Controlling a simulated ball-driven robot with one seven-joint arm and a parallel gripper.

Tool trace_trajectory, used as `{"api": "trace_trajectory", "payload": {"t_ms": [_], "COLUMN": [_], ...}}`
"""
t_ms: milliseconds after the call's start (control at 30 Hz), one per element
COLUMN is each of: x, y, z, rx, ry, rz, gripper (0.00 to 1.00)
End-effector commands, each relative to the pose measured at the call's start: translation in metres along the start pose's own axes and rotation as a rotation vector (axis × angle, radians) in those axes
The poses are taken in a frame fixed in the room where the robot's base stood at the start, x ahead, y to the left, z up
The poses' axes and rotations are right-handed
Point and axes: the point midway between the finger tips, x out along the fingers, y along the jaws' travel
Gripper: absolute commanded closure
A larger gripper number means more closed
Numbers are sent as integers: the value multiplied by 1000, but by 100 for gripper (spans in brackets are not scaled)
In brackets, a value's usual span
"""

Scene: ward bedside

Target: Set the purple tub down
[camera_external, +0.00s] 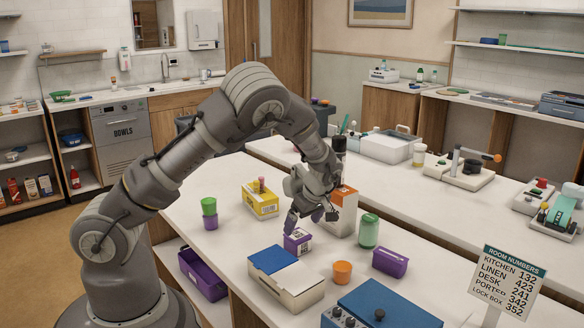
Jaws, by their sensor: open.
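A small purple tub (297,241) with a pale label stands upright on the white counter (238,232), just behind the blue-and-white box. My gripper (308,217) is open, pointing down just above the tub. One dark finger is close over the tub's top, and the other is to its right. I cannot tell whether a finger touches the tub.
A blue-and-white box (286,274), an orange cup (342,271), a green jar (368,231) and a purple rectangular container (390,262) stand close by. A yellow box (261,201) is behind left. Clear counter lies to the left.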

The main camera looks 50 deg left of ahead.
Motion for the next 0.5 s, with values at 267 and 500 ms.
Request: {"api": "trace_trajectory", "payload": {"t_ms": [267,500], "x": [-50,-56], "y": [0,0], "z": [0,0], "rx": [1,-1], "ry": [0,0], "rz": [0,-1], "gripper": [2,2]}}
